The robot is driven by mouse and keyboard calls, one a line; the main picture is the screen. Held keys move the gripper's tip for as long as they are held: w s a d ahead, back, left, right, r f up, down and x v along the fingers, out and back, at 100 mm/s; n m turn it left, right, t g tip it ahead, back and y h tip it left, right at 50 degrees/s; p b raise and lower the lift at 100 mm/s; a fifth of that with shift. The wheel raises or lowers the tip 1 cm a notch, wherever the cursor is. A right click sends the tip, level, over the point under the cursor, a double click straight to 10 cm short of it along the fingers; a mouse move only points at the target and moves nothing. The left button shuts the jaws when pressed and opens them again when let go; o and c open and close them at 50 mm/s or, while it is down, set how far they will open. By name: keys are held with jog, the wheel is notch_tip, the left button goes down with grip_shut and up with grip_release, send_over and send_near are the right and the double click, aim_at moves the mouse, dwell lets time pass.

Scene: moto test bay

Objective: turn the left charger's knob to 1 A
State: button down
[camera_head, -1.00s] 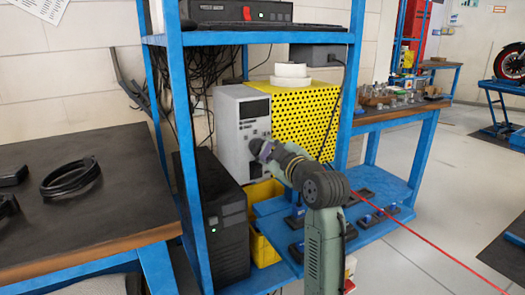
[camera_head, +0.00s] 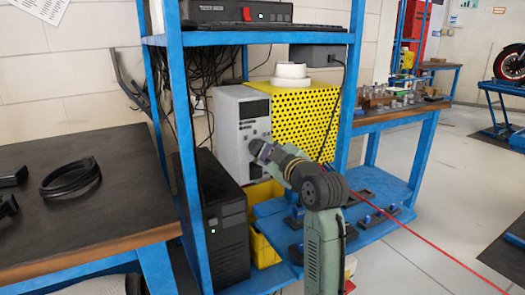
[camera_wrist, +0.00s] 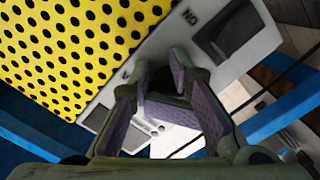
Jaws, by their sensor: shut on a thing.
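The charger (camera_head: 228,128) is a light grey upright box on the shelf rack, with a dark panel high on its front. Its front face (camera_wrist: 195,40) also shows in the wrist view, tilted, with an "ON" mark beside a dark rectangular part. My gripper (camera_head: 257,148) is at the charger's front face. In the wrist view my gripper (camera_wrist: 160,68) has its two fingers on either side of a dark knob (camera_wrist: 161,82), shut on it. The fingers hide most of the knob, and I cannot read its pointer or the scale.
A yellow perforated box (camera_head: 305,115) stands right beside the charger. A black tower unit (camera_head: 222,225) stands in front at left, close to a blue rack post (camera_head: 184,150). A yellow bin (camera_head: 262,250) is below. Blue shelving (camera_head: 330,30) is above.

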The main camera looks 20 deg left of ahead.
jog(key=s+r, duration=0.1)
jog(key=s+a+r+n+y, duration=0.1)
jog(key=shift+a+r+g, duration=0.3)
jog(key=shift+r, duration=0.05)
jog(key=shift+s+d+f, duration=0.15)
jog(key=shift+d, duration=0.1)
jog(key=b, duration=0.1)
send_near(253, 138)
jog(key=shift+s+d, duration=0.35)
jog(key=shift+d, duration=0.15)
